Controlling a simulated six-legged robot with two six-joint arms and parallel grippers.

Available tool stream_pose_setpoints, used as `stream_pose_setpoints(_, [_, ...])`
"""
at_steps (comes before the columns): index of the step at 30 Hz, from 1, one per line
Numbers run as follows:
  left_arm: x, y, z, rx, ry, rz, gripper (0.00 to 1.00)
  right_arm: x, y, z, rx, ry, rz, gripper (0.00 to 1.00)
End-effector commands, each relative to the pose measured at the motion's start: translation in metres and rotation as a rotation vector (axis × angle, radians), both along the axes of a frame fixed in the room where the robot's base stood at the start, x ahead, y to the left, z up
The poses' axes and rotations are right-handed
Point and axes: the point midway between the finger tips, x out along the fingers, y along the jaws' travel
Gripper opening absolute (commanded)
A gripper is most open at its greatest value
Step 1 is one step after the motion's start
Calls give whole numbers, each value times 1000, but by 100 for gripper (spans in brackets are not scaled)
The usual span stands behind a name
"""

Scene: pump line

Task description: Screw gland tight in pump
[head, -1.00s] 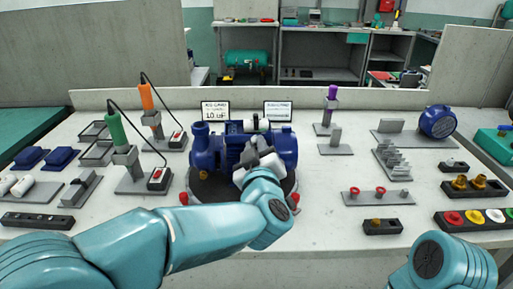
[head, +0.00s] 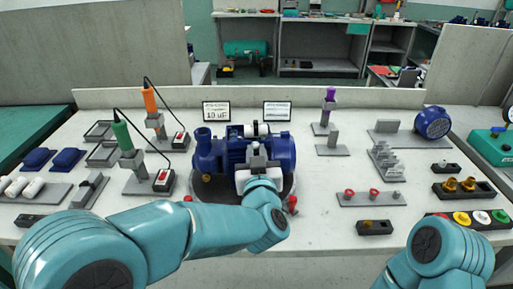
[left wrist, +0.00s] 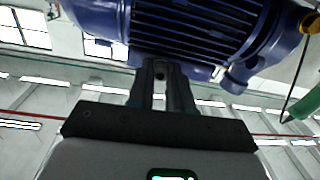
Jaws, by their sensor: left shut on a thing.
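The blue pump (head: 209,158) stands on a dark round base in the middle of the bench. A small brass-coloured piece, perhaps the gland (head: 206,177), shows low at its left end; a yellow ring there also shows in the left wrist view (left wrist: 311,22). How deep it sits I cannot tell. My left gripper (head: 257,150) is at the front of the pump's ribbed motor, fingers pointing away from me. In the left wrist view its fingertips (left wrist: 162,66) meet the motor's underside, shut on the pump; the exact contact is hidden. My right gripper is out of view.
Left are a green-handled tool (head: 122,135) and an orange-handled tool (head: 150,100) on stands with cables. Right are a purple-handled tool (head: 330,95), red-topped pins (head: 373,193), brass fittings (head: 468,184) and a blue motor part (head: 431,123). Bare bench lies right of the pump.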

Motion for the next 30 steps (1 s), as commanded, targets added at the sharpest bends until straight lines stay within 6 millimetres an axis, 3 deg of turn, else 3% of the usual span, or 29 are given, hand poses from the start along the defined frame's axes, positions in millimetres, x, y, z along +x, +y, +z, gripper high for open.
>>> stream_pose_setpoints(1, [0,0,5,44,4,0,0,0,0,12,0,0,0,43])
stream_pose_setpoints(3, [0,0,4,95,7,0,0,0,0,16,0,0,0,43])
stream_pose_setpoints(14, [1,1,1,135,7,2,0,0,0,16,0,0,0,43])
stream_pose_setpoints(23, [1,1,5,373,25,2,0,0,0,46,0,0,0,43])
stream_pose_setpoints(24, [1,1,3,391,25,1,23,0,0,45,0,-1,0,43])
stream_pose_setpoints(26, [1,1,1,386,23,1,42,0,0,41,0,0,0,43])
stream_pose_setpoints(30, [1,1,1,384,24,1,42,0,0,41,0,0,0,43])
